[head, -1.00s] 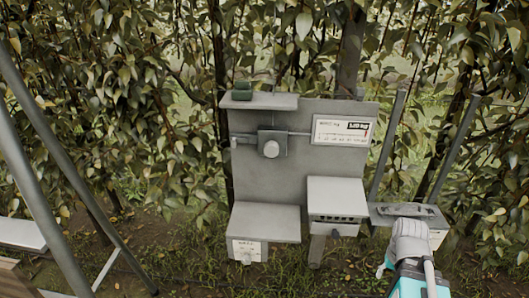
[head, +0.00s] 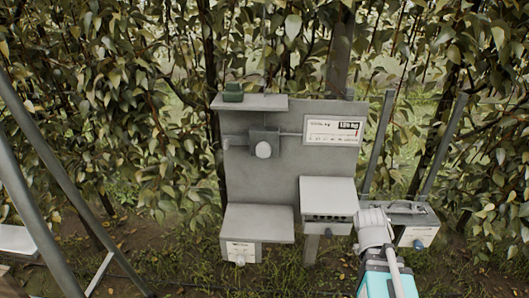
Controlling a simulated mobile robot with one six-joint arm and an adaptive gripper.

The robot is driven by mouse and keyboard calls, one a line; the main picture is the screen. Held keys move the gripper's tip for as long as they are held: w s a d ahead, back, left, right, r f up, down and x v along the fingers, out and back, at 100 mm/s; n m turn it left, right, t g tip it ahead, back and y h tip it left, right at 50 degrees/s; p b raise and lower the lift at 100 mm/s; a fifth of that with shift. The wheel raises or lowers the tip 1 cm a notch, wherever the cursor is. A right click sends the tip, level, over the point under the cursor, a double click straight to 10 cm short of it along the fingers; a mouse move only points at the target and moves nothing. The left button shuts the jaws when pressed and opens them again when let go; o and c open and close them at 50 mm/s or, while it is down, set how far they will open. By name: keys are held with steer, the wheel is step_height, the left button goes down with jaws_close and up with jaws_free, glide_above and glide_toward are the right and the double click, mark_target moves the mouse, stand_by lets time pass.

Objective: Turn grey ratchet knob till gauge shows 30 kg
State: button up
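A round pale grey knob (head: 263,150) sits on a square grey block on the upright grey board. A thin rod or line runs from the block to the gauge (head: 333,130), a white panel at the upper right with a scale and a dark readout. The readout ends in "kg"; its number is too small to read surely. My gripper (head: 371,212) is at the lower right, below and right of the knob and well apart from it. It overlaps the right-hand box in the picture. Its fingers are too small to tell open from shut.
A shelf (head: 249,102) with a small green object (head: 233,92) juts out above the knob. Lower down are a left box (head: 259,222), a middle box (head: 328,190) and a right box (head: 416,236). Grey posts rise at right; leaning poles stand at left. Foliage is behind.

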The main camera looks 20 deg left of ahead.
steer(key=w+a+r+m+t+h, duration=0.1)
steer(key=w+a+r+t, duration=0.4)
steer(key=a, duration=0.3)
steer(key=w+a+r+t, duration=0.5)
steer(key=a, duration=0.3)
steer(key=s+a+r+n+t+y, duration=0.1)
steer(key=a+r+y, duration=0.3)
steer(key=a, duration=0.6)
steer(key=s+a+r+n+t+y, duration=0.2)
steer(key=a+r+t+y, duration=0.1)
steer(key=a, duration=0.7)
steer(key=shift+s+a+r+n+t+y, duration=0.3)
steer(key=shift+a+r+t+y, duration=0.1)
steer(key=shift+y, duration=0.2)
steer(key=shift+w, duration=0.2)
